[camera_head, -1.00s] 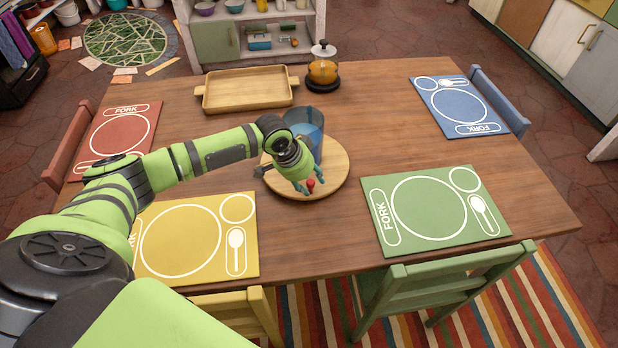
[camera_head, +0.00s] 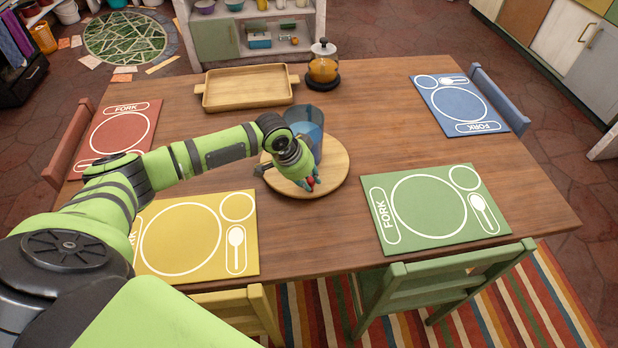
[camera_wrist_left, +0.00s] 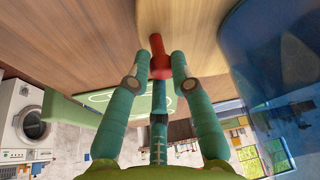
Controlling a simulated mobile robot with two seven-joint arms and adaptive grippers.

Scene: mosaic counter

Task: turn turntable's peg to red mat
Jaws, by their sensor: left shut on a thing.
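The round wooden turntable (camera_head: 334,165) sits in the middle of the table. Its red peg (camera_head: 310,181) is at the turntable's near edge, mostly hidden by my fingers in the head view. In the left wrist view the red peg (camera_wrist_left: 159,55) stands between the fingertips. My left gripper (camera_head: 308,184) is shut on the peg. A translucent blue pitcher (camera_head: 306,124) stands on the turntable just behind my gripper. The red mat (camera_head: 117,130) lies at the left end of the table. My right gripper is not in view.
A yellow mat (camera_head: 192,243) lies below my left arm, a green mat (camera_head: 432,207) at front right and a blue mat (camera_head: 459,104) at back right. A wooden tray (camera_head: 248,88) and an orange-filled jar (camera_head: 322,70) stand at the back.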

